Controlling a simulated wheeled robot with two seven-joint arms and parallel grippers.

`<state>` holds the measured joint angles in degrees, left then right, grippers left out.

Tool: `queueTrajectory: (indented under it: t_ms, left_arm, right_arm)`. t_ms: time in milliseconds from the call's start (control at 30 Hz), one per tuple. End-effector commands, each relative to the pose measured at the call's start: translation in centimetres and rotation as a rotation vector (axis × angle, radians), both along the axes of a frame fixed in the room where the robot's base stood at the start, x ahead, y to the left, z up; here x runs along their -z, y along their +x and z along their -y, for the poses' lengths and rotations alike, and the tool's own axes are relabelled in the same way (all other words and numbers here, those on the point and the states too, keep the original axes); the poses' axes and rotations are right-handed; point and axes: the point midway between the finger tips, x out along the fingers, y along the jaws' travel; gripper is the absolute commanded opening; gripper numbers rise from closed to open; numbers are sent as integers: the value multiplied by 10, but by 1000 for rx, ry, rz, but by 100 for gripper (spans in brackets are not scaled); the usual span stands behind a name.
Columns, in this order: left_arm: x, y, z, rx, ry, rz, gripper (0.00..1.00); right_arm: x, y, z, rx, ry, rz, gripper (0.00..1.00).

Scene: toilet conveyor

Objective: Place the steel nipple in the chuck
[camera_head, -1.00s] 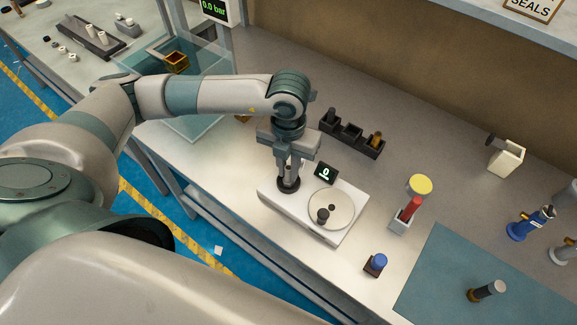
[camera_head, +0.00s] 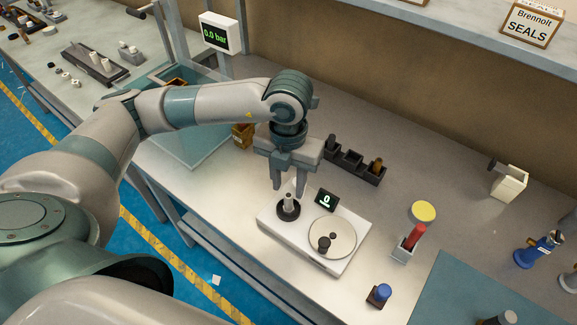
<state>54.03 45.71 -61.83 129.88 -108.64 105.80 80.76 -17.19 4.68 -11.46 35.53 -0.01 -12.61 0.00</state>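The steel nipple (camera_head: 288,200) stands upright in the dark round chuck (camera_head: 289,213) at the left end of a white device (camera_head: 297,232). My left gripper (camera_head: 288,189) is just above it, pointing down, with its two fingers spread apart and nothing held between them. The fingertips are close to the nipple's top, one to each side. My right gripper is not in view.
The device also carries a round plate (camera_head: 342,236) with a dark knob and a small display (camera_head: 326,199). A dark holder (camera_head: 353,163) stands behind it. A red-handled tool (camera_head: 413,239) and a blue-capped item (camera_head: 380,294) are to the right.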

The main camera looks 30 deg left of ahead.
Motion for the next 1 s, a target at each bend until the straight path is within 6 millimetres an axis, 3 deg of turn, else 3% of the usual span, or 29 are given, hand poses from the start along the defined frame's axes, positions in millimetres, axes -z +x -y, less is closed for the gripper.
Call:
queueTrajectory:
  t_ms: [200,400,1000]
  left_arm:
    - [-38,1,1,0,-2,5,34]
    - [-63,1,1,0,-2,3,34]
    - [-71,0,0,-1,-1,0,34]
  right_arm:
    - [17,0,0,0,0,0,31]
    - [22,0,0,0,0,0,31]
    - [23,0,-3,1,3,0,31]
